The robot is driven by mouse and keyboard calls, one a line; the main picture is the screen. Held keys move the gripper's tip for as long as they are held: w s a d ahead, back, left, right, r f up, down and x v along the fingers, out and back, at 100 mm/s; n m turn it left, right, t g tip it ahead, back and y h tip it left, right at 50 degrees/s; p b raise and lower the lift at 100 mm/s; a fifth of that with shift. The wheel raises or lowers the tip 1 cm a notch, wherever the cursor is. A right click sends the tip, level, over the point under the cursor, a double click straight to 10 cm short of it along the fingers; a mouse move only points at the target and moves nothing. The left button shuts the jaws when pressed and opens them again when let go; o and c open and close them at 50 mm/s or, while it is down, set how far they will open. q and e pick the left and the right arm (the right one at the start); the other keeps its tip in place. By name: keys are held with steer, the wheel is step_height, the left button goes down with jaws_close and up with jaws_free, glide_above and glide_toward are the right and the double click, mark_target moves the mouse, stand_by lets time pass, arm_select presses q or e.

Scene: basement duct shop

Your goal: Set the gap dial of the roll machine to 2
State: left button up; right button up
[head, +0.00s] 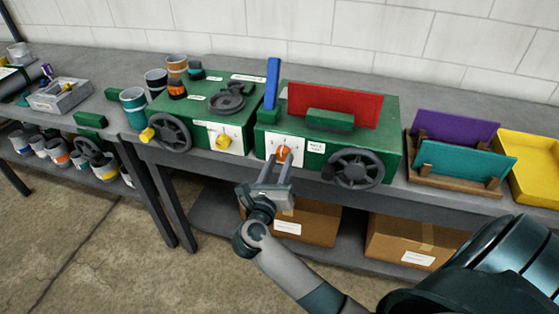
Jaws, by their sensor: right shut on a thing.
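Two green machines stand side by side on the grey bench. The right machine (330,125) has a red plate (335,103) on top, a blue upright lever (272,83) and a dark handwheel (357,169). Its white dial plate carries an orange dial knob (284,153). My right gripper (282,160) is at this knob, its fingers shut on it. The dial's numbers and pointer are too small to read. The left machine (190,115) has a yellow knob (223,142) on a white plate and its own handwheel (171,132). My left gripper is not in view.
A rack with purple (455,126) and teal (465,160) panels and a yellow tray (530,165) sit to the right. Cans (134,107) stand at the left. Cardboard boxes (310,222) fill the lower shelf. The floor in front is clear.

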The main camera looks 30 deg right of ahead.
steer(key=shift+r+n+p, duration=0.15)
steer(key=shift+n+p, duration=0.15)
steer(key=n+p, duration=0.7)
steer(key=shift+r, duration=0.1)
arm_select(q)
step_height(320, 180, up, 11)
steer(key=p, duration=0.3)
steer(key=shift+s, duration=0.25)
arm_select(e)
steer(key=shift+f+n, duration=0.2)
steer(key=shift+n, duration=1.2)
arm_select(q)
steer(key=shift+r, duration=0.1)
arm_select(e)
steer(key=o, duration=1.1)
steer(key=shift+c, duration=0.2)
steer(key=shift+a, duration=0.1)
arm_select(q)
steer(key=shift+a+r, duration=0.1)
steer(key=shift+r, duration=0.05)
arm_select(e)
steer(key=v, duration=0.7)
steer(key=shift+a, duration=0.2)
steer(key=shift+s, duration=0.1)
